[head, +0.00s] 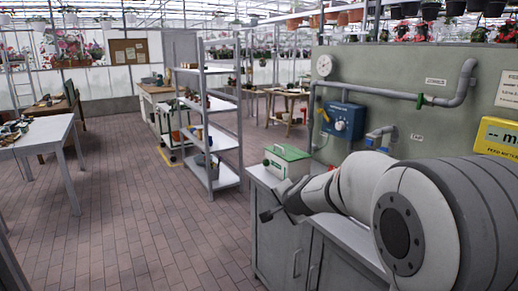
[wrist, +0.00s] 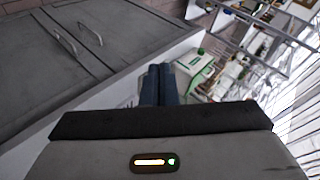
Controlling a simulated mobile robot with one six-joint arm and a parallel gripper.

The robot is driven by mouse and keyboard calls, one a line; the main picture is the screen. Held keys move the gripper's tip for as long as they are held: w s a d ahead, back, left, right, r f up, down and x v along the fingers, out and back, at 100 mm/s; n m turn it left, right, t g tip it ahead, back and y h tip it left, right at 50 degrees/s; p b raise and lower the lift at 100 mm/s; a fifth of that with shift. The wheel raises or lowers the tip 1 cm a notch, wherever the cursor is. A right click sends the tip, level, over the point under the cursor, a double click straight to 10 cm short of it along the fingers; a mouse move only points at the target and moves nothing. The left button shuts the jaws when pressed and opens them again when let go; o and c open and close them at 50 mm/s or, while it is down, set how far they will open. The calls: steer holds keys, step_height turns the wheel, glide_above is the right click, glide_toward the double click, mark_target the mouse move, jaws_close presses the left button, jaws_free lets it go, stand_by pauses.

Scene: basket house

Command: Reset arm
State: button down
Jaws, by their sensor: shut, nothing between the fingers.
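My gripper (head: 267,215) is at the end of my arm, which stretches from the right edge of the head view towards the middle. It hangs by the front edge of the grey cabinet (head: 282,248). In the wrist view, the two dark fingers of my gripper (wrist: 160,72) lie side by side with no gap and nothing between them. The cabinet also shows in the wrist view (wrist: 50,80), with its door handles at upper left. A white box with a green lid (head: 287,162) stands on the cabinet top behind my gripper; it shows beyond the fingers in the wrist view (wrist: 196,66).
A wall panel with a blue box (head: 343,120) and grey pipes (head: 455,97) rises behind the cabinet. A metal shelf rack (head: 222,112) stands further back. A white table (head: 48,131) is at the left. The brick floor (head: 135,225) between is clear.

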steer(key=s+d+f+n+g, duration=0.1)
steer(key=s+d+n+g, duration=0.1)
steer(key=s, duration=0.9)
steer(key=s+d+f+n+g+h, duration=0.1)
steer(key=s+d+n+g, duration=0.2)
steer(key=s, duration=0.8)
steer(key=s+d+f+n+g+h, duration=0.1)
steer(key=s+n, duration=0.4)
steer(key=s, duration=0.6)
steer(key=shift+s+d+f+g+p, duration=0.35)
steer(key=shift+d+f+g, duration=0.2)
steer(key=shift+d+g, duration=0.4)
steer(key=shift+d, duration=0.15)
